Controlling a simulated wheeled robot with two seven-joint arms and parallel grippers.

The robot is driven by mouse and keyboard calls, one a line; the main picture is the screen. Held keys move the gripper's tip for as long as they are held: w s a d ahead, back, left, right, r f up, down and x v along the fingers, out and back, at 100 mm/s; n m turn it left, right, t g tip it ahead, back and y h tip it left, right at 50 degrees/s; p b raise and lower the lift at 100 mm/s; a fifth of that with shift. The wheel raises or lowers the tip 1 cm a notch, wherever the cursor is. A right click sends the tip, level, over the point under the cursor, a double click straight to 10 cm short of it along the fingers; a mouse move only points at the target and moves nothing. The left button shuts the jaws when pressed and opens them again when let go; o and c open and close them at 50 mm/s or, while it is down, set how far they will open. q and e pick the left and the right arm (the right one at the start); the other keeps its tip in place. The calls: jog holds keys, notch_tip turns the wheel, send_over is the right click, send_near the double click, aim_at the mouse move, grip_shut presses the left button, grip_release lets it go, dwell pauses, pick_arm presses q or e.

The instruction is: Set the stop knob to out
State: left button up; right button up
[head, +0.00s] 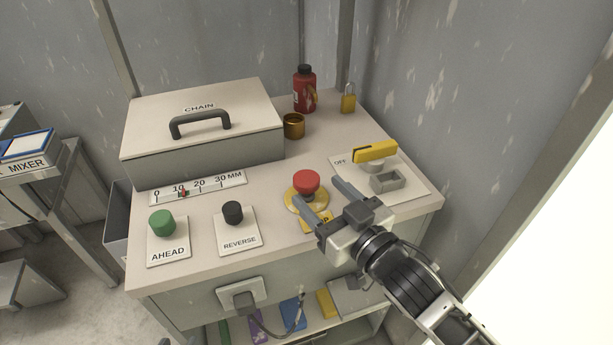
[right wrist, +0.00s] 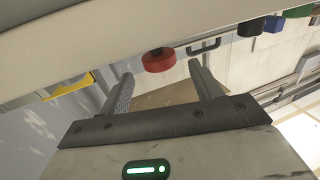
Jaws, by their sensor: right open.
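The red mushroom-shaped stop knob (head: 307,181) stands on a round yellow base (head: 293,203) at the front of the console top. A yellow label (head: 317,222) beside it is partly covered by my gripper. I cannot tell whether the knob is in or out. My right gripper (head: 316,190) comes in from the lower right, open and empty. Its fingers point at the knob, one toward each side, with no clear contact. In the right wrist view the knob (right wrist: 158,59) appears between the fingertips (right wrist: 161,71), slightly beyond them. My left gripper is not in view.
A green AHEAD button (head: 162,223) and black REVERSE button (head: 233,212) stand to the left. Behind are a CHAIN box (head: 200,120), brass cup (head: 293,126), red bottle (head: 304,90) and padlock (head: 348,100).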

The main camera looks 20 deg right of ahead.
aim_at(307, 178)
jog(key=x, duration=0.5)
jog(key=shift+w, duration=0.2)
pick_arm(q)
jog(key=shift+w, duration=0.1)
